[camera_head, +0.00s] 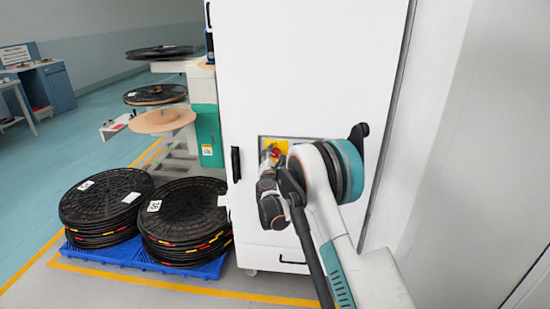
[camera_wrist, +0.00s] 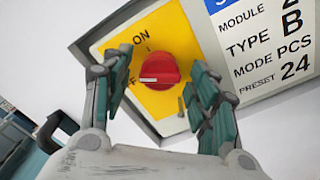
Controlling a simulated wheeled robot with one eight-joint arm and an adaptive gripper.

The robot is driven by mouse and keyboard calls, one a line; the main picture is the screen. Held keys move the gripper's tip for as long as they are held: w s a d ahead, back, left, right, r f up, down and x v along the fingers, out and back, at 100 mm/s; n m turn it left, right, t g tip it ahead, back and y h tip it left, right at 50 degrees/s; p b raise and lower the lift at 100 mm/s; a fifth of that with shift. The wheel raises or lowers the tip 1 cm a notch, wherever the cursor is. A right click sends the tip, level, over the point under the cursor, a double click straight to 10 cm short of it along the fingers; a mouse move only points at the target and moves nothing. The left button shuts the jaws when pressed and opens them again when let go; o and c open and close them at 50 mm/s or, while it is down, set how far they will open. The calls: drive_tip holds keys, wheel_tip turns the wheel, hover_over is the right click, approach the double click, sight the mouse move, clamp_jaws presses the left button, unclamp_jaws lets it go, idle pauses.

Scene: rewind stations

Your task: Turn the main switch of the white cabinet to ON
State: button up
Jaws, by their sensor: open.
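The white cabinet (camera_head: 310,70) stands upright in front of me. Its main switch is a red round knob (camera_wrist: 159,68) on a yellow plate (camera_wrist: 185,30), tilted in the wrist view. The knob's white mark points left, towards the partly hidden OFF lettering; the ON lettering is above left of the knob. My gripper (camera_wrist: 160,72) is open, with one teal-padded finger on each side of the knob. I cannot tell whether they touch it. In the head view, my gripper (camera_head: 270,157) is at the yellow plate (camera_head: 282,144), partly covering it.
A white label (camera_wrist: 270,45) with printed text is right of the switch. A black door handle (camera_head: 236,164) is on the cabinet's left edge. Stacked black reels (camera_head: 105,205) on a blue pallet (camera_head: 105,252) stand at left. A pale wall (camera_head: 470,150) is close on the right.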

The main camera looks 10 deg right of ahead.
drive_tip(key=shift+s, duration=0.1)
drive_tip(key=v, duration=1.2)
